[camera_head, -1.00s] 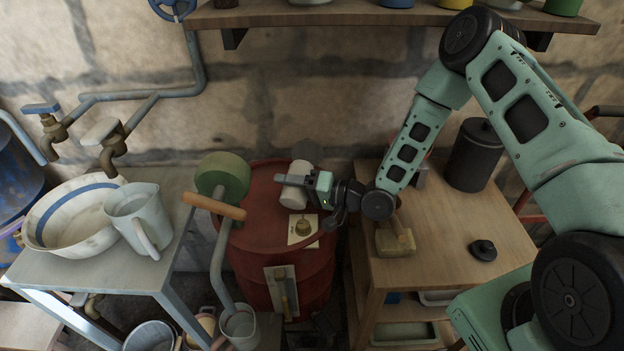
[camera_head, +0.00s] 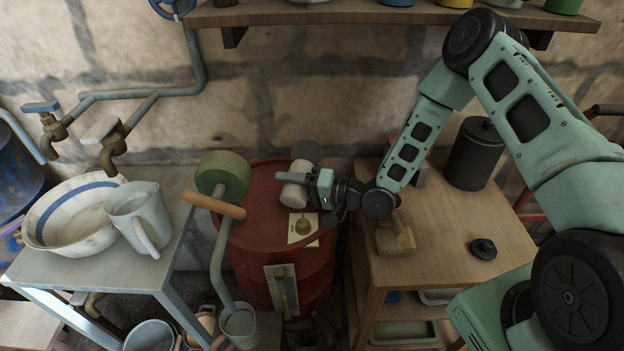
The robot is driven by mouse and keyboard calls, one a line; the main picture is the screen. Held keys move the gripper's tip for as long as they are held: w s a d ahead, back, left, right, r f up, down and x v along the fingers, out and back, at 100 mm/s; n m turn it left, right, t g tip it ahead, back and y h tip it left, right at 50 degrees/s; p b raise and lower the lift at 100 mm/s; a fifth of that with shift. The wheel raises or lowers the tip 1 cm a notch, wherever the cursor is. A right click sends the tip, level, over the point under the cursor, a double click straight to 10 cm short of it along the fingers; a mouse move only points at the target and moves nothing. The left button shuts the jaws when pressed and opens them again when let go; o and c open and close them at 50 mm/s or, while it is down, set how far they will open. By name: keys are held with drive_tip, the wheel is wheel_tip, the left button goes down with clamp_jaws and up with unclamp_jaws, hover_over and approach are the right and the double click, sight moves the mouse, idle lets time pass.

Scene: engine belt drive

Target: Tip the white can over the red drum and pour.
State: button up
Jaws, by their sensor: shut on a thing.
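The white can (camera_head: 294,183) is in my gripper (camera_head: 309,188), over the top of the red drum (camera_head: 262,222). The can looks slightly tilted. My gripper reaches in from the right and is shut on the can's side. A card with a small brass fitting (camera_head: 303,228) is on the drum top, just in front of the can. I cannot tell whether anything is flowing from the can, and its mouth is not clear to see.
A metal table at left holds a basin (camera_head: 70,240) and a pitcher (camera_head: 140,217). A wooden table at right holds a black canister (camera_head: 473,155), a sponge-like block (camera_head: 396,240) and a black lid (camera_head: 483,249).

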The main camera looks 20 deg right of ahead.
drive_tip(key=shift+w+d+f+m+b, duration=0.2)
drive_tip(key=shift+w+f+m+b, duration=0.2)
drive_tip(key=shift+f+m, duration=0.25)
drive_tip(key=shift+c, duration=0.2)
idle(0.3)
drive_tip(key=shift+w+d+r+m+p, duration=0.1)
drive_tip(key=shift+r+m+p, duration=0.4)
drive_tip(key=shift+m, duration=0.25)
idle(0.9)
drive_tip(key=shift+w+d+f+m, duration=0.1)
drive_tip(key=shift+w+f+m, duration=0.2)
drive_tip(key=shift+m, duration=0.5)
idle(0.7)
drive_tip(key=shift+m, duration=0.3)
drive_tip(key=shift+s, duration=0.1)
